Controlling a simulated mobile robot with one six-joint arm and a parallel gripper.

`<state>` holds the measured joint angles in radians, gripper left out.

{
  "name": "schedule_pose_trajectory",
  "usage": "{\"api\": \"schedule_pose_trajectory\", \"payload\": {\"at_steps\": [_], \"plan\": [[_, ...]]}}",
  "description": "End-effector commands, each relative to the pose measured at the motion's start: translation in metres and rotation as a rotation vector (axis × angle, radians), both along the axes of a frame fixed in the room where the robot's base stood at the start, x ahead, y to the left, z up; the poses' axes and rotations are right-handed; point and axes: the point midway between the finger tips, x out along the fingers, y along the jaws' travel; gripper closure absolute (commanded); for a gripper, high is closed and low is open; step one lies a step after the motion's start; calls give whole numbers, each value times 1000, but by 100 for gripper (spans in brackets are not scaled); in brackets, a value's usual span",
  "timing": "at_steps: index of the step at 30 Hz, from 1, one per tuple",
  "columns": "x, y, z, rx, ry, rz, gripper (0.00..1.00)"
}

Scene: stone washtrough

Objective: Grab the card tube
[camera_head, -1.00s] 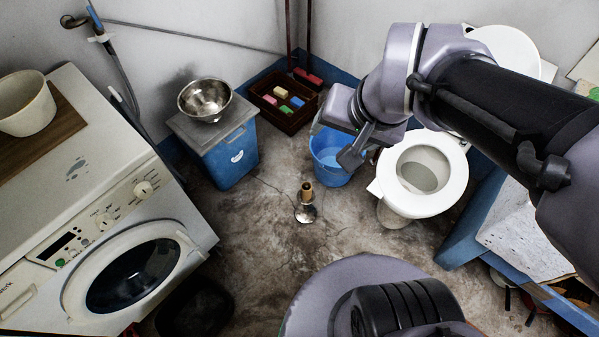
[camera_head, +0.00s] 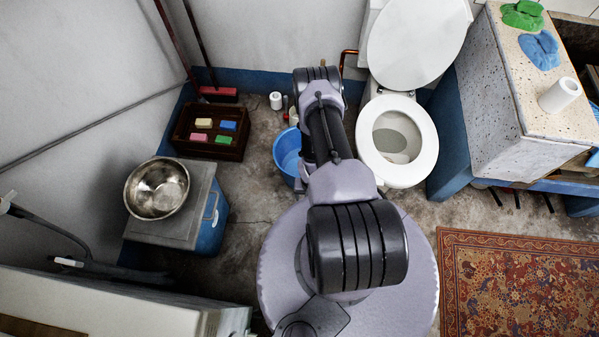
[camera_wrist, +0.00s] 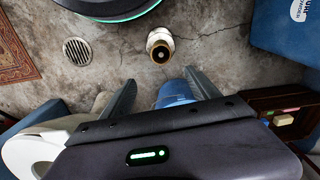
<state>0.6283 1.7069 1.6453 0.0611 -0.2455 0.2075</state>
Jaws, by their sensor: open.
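The card tube (camera_wrist: 160,52) shows in the wrist view on the floor, a small brown tube with a dark open end toward the camera and a paler part around it. My gripper (camera_wrist: 160,78) is open and empty, its two dark fingers apart. The tube lies beyond the fingertips, roughly in line with the gap and clear of both fingers. In the head view my arm and base hide both the tube and the gripper.
A floor drain (camera_wrist: 78,50) lies left of the tube. The blue bucket (camera_head: 288,152), toilet (camera_head: 397,140), brown crate (camera_head: 183,140) of sponges and blue box (camera_head: 213,218) under a steel bowl (camera_head: 157,188) stand around. A patterned rug (camera_head: 510,285) lies right. Concrete around the tube is clear.

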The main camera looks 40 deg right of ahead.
Motion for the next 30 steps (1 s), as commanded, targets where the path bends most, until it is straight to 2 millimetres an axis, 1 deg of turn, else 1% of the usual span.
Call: {"api": "schedule_pose_trajectory", "payload": {"at_steps": [1,3,6,9,14,17,18,21,27,29,30], "plan": [[-1,1,-25,1,1,0,30],[-1,1,-47,1,1,1,30],[-1,2,-72,1,1,1,30],[0,2,-87,1,1,0,30],[0,3,-98,1,1,2,30],[-3,10,-117,1,3,3,30],[-4,13,-126,2,4,2,30],[-3,12,-143,1,1,0,30],[-3,12,-141,1,1,1,30],[-3,12,-141,1,1,1,42],[-3,12,-141,1,1,1,50]]}}
